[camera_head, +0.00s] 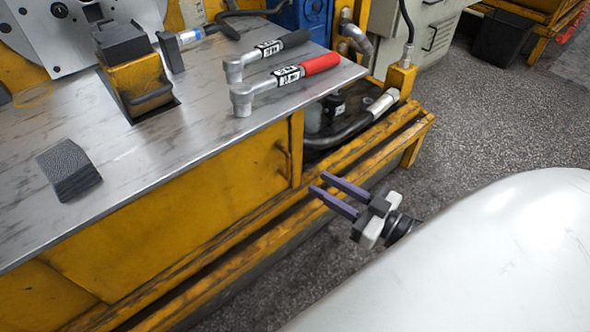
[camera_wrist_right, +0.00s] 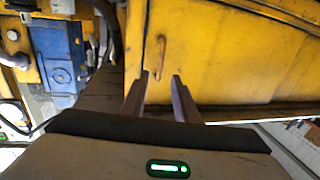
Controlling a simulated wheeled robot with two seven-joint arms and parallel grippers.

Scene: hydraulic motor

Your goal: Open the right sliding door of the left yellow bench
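The yellow bench (camera_head: 231,167) stands at the left in the head view, with a grey metal top. Its right sliding door (camera_head: 200,205) is a yellow panel under the top, with a small handle (camera_head: 284,162) near its right edge. The door and handle also show in the right wrist view, with the handle (camera_wrist_right: 161,57) just above the fingertips. My right gripper (camera_head: 319,187) is open, its two purple fingers pointing left towards the bench front, apart from the handle. It also shows in the right wrist view (camera_wrist_right: 161,78), with nothing between the fingers. My left gripper is out of view.
Two torque wrenches, one red-handled (camera_head: 285,82) and one black-handled (camera_head: 268,54), lie on the top. A yellow block-shaped fixture (camera_head: 137,82) and a dark block (camera_head: 68,170) are there too. A yellow lower rail (camera_head: 330,163) juts out below the door. Speckled floor (camera_head: 500,125) is open at right.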

